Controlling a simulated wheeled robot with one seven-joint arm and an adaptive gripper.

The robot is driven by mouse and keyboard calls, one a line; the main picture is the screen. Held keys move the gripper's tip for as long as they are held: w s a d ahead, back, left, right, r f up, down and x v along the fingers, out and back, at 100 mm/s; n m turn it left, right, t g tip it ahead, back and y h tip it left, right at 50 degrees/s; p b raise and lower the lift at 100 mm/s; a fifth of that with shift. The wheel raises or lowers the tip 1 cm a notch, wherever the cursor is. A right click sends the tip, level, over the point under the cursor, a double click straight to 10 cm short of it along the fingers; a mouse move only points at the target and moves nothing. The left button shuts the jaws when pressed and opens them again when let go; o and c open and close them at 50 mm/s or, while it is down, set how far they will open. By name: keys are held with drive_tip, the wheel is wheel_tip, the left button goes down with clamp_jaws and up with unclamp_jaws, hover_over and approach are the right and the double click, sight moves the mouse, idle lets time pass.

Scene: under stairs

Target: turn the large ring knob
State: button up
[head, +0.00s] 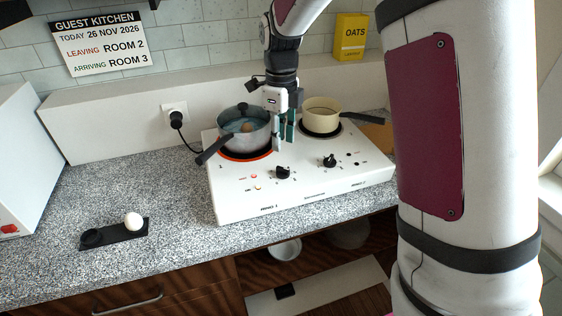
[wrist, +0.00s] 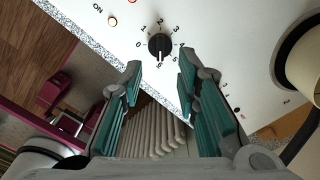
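The white two-ring hotplate (head: 235,198) stands on the counter. The large ring at left glows red-orange under a grey pot (head: 238,137). The left black knob (head: 282,172), on its front, also shows in the wrist view (wrist: 160,45), ringed by numbers; its white mark points down, near the bottom number. My gripper (head: 283,146) hangs point-down between the two pots, behind that knob in the head view. Its teal-padded fingers (wrist: 158,92) are spread apart with nothing between them. The knob lies beyond the fingertips, apart from them. The right black knob (head: 330,160) is clear in the head view.
A cream pan (head: 321,117) sits on the right ring, handle to the right. The grey pot's handle (head: 214,149) sticks out front-left. A white egg (head: 132,219) rests on a black holder (head: 116,236) at left. The counter between is free.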

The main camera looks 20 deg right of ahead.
sight(281, 167)
wheel_tip(281, 167, down, 8)
drive_tip(key=shift+f+p, duration=0.25)
drive_tip(key=shift+p, duration=0.15)
clamp_jaws()
